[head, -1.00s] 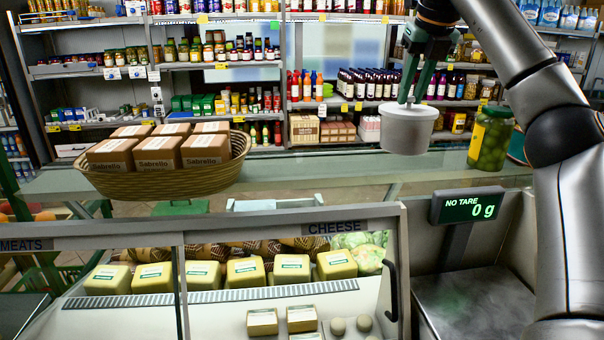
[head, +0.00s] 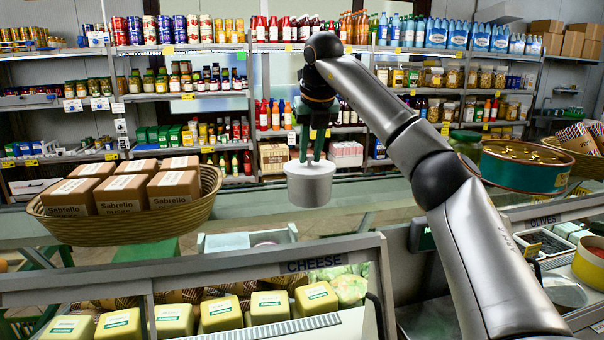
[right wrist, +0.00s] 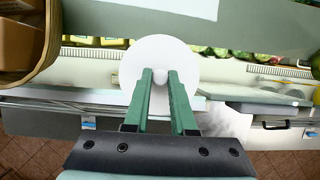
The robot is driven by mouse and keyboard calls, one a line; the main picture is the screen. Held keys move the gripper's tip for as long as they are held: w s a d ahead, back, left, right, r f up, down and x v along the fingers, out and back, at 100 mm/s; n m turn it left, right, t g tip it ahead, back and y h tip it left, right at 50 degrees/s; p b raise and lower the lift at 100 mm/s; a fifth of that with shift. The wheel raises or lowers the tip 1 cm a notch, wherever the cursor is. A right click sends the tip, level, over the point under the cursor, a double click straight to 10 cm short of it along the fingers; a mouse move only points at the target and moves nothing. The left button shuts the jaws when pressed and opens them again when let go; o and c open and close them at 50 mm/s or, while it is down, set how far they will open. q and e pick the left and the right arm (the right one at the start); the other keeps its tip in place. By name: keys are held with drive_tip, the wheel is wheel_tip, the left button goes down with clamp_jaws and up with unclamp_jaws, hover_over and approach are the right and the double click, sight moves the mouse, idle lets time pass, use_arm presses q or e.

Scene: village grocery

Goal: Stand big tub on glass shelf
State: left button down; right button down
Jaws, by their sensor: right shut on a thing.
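The big tub (head: 309,188) is white and round, with a flat lid and a small knob. It is upright in the head view, right of the basket. My right gripper (head: 308,158) points down and is shut on the lid's knob; the right wrist view shows the green fingers (right wrist: 161,78) on either side of it above the white lid (right wrist: 185,58). The glass shelf (head: 375,203) runs above and behind the cheese case. The tub appears over it; I cannot tell whether its base touches the glass. My left gripper is not in view.
A wicker basket (head: 130,228) of Sabrello boxes stands left of the tub. A large green tin (head: 522,170) and a jar (head: 467,140) partly behind my arm stand to the right. The cheese case (head: 200,270) is in front. Clear glass lies between basket and tin.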

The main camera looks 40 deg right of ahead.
sight(302, 166)
drive_tip(key=shift+w+a+f, duration=0.25)
drive_tip(key=shift+w+f, duration=0.3)
drive_tip(key=shift+f, duration=0.1)
drive_tip(key=f, duration=0.3)
drive_tip(key=shift+w+a, duration=0.2)
drive_tip(key=shift+w, duration=0.1)
drive_tip(key=shift+f, duration=0.45)
drive_tip(key=c, duration=1.2)
unclamp_jaws()
drive_tip(key=shift+f, duration=0.15)
drive_tip(key=o, duration=0.5)
drive_tip(key=shift+c, duration=0.2)
